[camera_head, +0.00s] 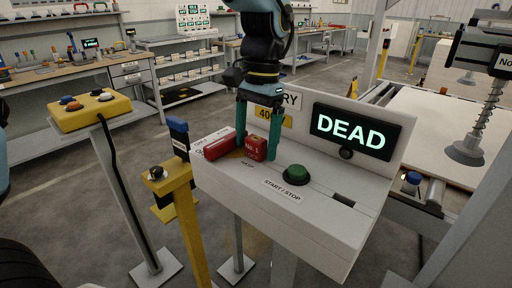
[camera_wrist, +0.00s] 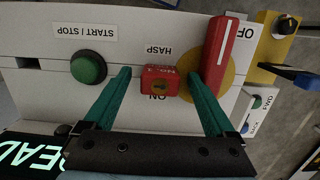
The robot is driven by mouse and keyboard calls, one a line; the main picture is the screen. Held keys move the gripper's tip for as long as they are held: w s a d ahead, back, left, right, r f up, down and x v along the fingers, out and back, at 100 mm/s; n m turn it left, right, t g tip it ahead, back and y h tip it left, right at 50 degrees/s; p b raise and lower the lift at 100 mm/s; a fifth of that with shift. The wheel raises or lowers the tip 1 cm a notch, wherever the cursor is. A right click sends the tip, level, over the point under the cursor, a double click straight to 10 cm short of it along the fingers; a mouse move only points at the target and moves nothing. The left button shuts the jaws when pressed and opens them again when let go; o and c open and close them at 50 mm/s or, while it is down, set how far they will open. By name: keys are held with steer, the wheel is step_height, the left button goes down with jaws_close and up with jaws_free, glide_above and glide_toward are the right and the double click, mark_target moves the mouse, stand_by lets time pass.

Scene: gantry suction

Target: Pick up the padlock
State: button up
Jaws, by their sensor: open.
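The red padlock (camera_head: 255,148) sits on the sloped face of the white control box, by the HASP label. It also shows in the wrist view (camera_wrist: 160,82), between the two green fingers. My gripper (camera_head: 258,148) is open, with its fingers down on either side of the padlock. In the wrist view my gripper (camera_wrist: 163,85) has a gap on both sides of the padlock, wider on the left. Whether the padlock is fastened to something beneath it cannot be seen.
A red handle (camera_head: 219,146) on a yellow disc (camera_wrist: 226,80) lies close beside one finger. A green START/STOP button (camera_head: 295,175) is to the padlock's right. A lit DEAD display (camera_head: 350,130) stands behind. A yellow post (camera_head: 180,205) stands left of the box.

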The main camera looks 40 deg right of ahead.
jaws_close()
stand_by(0.8)
